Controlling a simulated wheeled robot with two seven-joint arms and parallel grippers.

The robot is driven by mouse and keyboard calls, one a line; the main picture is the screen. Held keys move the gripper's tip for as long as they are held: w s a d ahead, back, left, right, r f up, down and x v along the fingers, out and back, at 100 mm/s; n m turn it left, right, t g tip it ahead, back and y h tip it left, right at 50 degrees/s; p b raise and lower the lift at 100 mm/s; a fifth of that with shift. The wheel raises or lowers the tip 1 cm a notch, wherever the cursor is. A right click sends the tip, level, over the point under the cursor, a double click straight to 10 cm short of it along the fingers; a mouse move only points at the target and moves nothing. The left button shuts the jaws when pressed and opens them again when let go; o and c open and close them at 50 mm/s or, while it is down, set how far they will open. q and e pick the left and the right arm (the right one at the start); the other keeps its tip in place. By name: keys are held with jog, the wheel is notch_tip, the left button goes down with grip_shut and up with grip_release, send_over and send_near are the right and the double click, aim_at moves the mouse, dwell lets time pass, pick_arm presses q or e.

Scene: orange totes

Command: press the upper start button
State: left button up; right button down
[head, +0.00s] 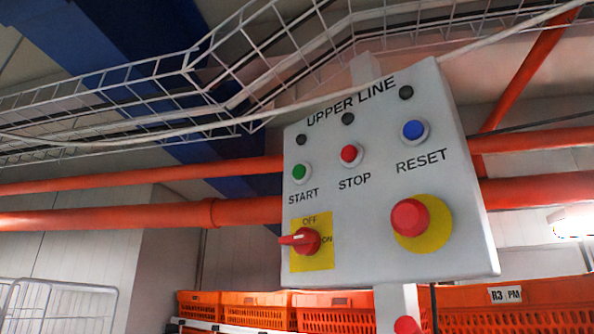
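A light grey control panel (350,215) labelled "UPPER LINE" fills the middle right of the head view, tilted a little. The green START button (300,172) is at its upper left. The red STOP button (350,154) is to the right of it, and the blue RESET button (413,130) is further right. A dark round lamp sits above each button, and all look unlit. Neither of my grippers is in view, and nothing covers the panel's front.
A red rotary OFF/ON switch (301,240) and a red mushroom button (410,217) on yellow are lower on the panel. Orange pipes (120,217) run behind it. Orange totes (255,308) stand below. A wire cable tray (190,75) hangs above.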

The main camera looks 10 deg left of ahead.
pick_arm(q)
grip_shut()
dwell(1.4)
